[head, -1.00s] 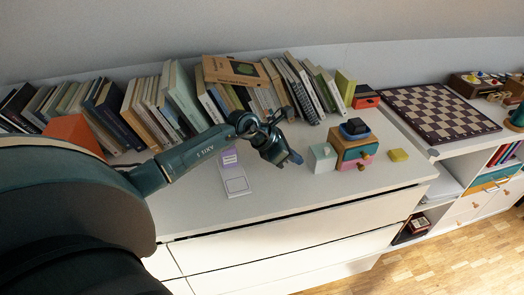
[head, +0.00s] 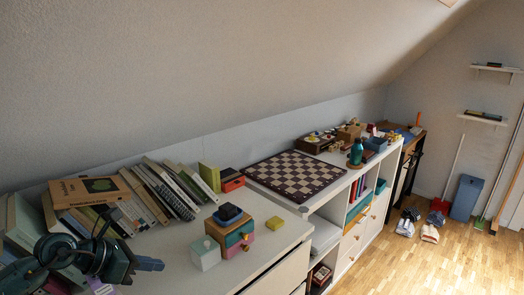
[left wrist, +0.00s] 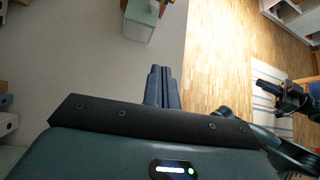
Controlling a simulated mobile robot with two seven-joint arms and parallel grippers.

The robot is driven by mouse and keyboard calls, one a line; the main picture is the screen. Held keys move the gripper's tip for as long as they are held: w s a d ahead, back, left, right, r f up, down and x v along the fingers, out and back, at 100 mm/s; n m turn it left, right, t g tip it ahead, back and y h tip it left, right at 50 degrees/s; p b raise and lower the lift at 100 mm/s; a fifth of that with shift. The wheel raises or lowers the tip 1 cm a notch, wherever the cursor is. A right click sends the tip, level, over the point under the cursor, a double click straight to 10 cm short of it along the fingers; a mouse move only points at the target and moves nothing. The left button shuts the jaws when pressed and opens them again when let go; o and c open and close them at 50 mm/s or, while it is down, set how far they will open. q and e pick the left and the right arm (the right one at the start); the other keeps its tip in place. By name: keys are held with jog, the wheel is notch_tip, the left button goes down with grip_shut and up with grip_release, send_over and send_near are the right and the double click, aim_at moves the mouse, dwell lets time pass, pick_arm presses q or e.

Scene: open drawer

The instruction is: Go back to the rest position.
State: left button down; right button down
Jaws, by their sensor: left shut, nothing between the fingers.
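My left gripper (head: 152,264) is at the lower left of the head view, over the white cabinet top. Its fingers are together and empty; the left wrist view also shows them closed (left wrist: 162,70). In the head view it is left of the small chest of drawers (head: 238,236) and apart from it. The chest has an orange-brown body with green and pink drawer fronts. A dark gripper, which looks like my right one (left wrist: 268,88), shows at the right of the left wrist view above the floor; its opening is unclear.
A pale mint block (head: 205,254) stands beside the chest, and a black and blue item (head: 228,212) lies on it. A yellow block (head: 274,223) lies to the right. Books (head: 165,190) line the wall. A chessboard (head: 297,174) lies farther back. Wooden floor (head: 430,262) is open at right.

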pick_arm(q)
jog(key=s+d+r+n+t+h+p, duration=0.1)
jog(key=s+d+n+t+h+p, duration=0.2)
jog(key=d+n, duration=0.45)
jog(key=s+d+r+n+t+h+p, duration=0.1)
jog(key=s+d+n+t, duration=0.3)
jog(key=n, duration=0.6)
jog(key=s+d+f+n+g+y+p, duration=0.2)
jog(key=s+f+n+y, duration=0.6)
jog(key=n, duration=1.5)
jog(key=s+f+g, duration=0.1)
jog(key=s+f, duration=0.3)
jog(key=f, duration=0.1)
jog(key=shift+s+d+f+p, duration=0.25)
jog(key=shift+d+p, duration=0.05)
jog(key=shift+d, duration=0.05)
pick_arm(e)
jog(key=shift+s+d+r+g+h, duration=0.2)
jog(key=shift+d+r+h, duration=0.1)
jog(key=shift+d+r, duration=0.25)
jog(key=shift+s+d+r+g+h, duration=0.15)
jog(key=shift+d+r+h, duration=0.2)
jog(key=shift+r, duration=0.2)
jog(key=shift+r, duration=0.15)
